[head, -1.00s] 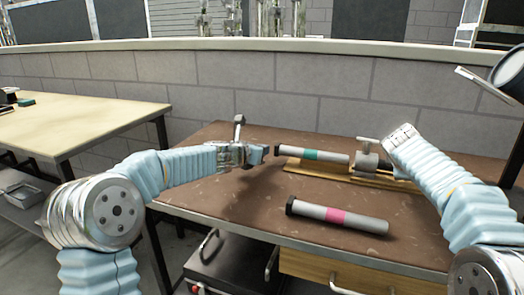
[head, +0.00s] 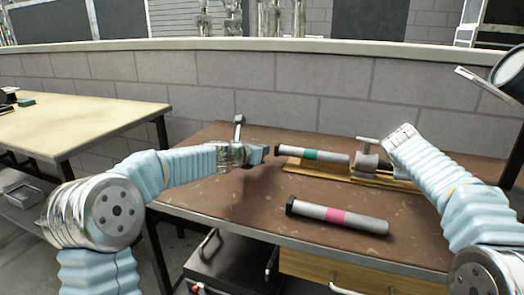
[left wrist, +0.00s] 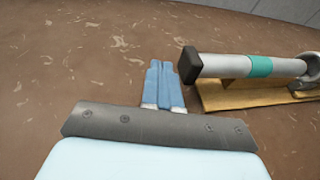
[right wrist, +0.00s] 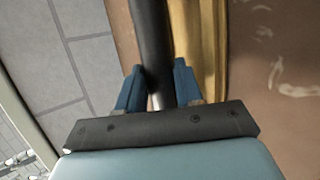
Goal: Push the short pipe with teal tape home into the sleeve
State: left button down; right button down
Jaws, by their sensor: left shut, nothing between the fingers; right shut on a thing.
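The short pipe with teal tape (head: 325,156) is grey with a black cap on its left end. It lies level above a wooden base, its right end at a grey metal sleeve (head: 366,160) with a T-shaped handle on top. The pipe also shows in the left wrist view (left wrist: 225,66). My left gripper (head: 264,153) is shut and empty, just left of the black cap, with a small gap in the left wrist view. My right gripper (right wrist: 153,85) is shut on a dark round bar (right wrist: 152,40); in the head view my right arm mostly hides this grip.
A pipe with pink tape (head: 340,217) and a black cap lies on the brown bench (head: 215,205) in front. The wooden base (head: 310,169) sits under the sleeve. A block wall stands behind. A pale table (head: 70,125) is at the left.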

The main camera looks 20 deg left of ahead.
aim_at(288, 153)
pick_arm(q)
jog(key=shift+d, duration=0.15)
jog(key=shift+d, duration=1.1)
jog(key=shift+d+f, duration=0.2)
jog(key=shift+d, duration=0.45)
jog(key=shift+d+r, duration=0.2)
jog(key=shift+d, duration=1.75)
jog(key=shift+a, duration=0.15)
pick_arm(e)
jog(key=shift+c, duration=2.2)
grip_release()
jog(key=shift+f, duration=0.15)
pick_arm(q)
jog(key=shift+f, duration=0.1)
pick_arm(e)
jog(key=shift+s, duration=0.1)
